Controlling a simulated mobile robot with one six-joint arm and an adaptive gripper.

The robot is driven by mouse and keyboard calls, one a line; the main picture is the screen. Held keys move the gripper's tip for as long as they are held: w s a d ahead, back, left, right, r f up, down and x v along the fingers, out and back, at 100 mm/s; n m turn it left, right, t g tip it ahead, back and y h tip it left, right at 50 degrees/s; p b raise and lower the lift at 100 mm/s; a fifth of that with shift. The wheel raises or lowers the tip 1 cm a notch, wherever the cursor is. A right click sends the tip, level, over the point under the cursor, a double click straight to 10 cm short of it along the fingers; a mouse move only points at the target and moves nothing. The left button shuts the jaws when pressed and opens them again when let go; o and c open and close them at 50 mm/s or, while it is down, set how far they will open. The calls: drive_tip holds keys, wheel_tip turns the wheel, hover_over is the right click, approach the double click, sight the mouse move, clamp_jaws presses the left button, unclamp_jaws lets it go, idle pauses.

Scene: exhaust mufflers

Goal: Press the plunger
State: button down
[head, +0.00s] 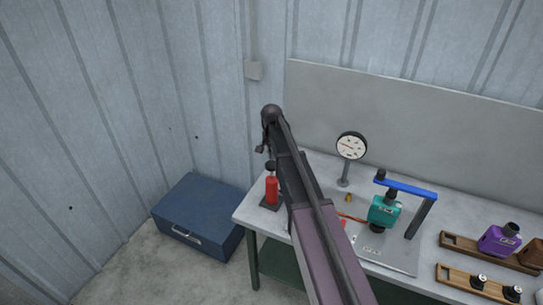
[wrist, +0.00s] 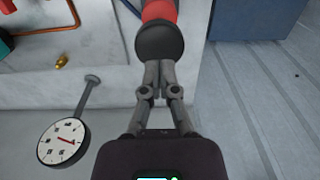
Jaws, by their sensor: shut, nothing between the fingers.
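The plunger is a red cylinder (head: 272,190) with a black knob on top, standing on a dark base at the left end of the workbench. In the wrist view its round black knob (wrist: 160,42) shows large, with part of the red body (wrist: 160,9) beyond it. My gripper (wrist: 159,66) is shut and empty, its fingertips at the near edge of the knob in the picture. I cannot tell whether they touch it. In the head view my arm passes just right of the plunger and hides most of the gripper.
A dial gauge (head: 351,146) on a stem stands behind my arm. Wooden trays (head: 462,243) with purple and brown parts lie at right. A blue toolbox (head: 197,214) is on the floor at left.

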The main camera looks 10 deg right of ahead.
wheel_tip(320, 180, up, 6)
drive_tip(key=p, duration=0.5)
drive_tip(key=shift+r+p, duration=0.15)
drive_tip(key=shift+p, duration=0.15)
idle(0.9)
wheel_tip(320, 180, up, 5)
drive_tip(key=p, duration=0.6)
hover_over(272, 170)
drive_tip(key=w, duration=0.3)
drive_tip(key=shift+s+d+r, duration=0.15)
drive_tip(key=shift+s+r, duration=0.05)
drive_tip(key=shift+f+b, duration=0.15)
drive_tip(key=shift+b, duration=0.3)
wheel_tip(272, 170, down, 14)
drive_tip(key=b, duration=1.3)
drive_tip(key=shift+b, duration=0.35)
wheel_tip(272, 170, down, 5)
drive_tip(key=b, duration=0.5)
drive_tip(key=shift+f+b, duration=0.2)
drive_tip(key=shift+b, duration=0.15)
drive_tip(key=shift+s+r, duration=0.1)
drive_tip(key=shift+s, duration=0.05)
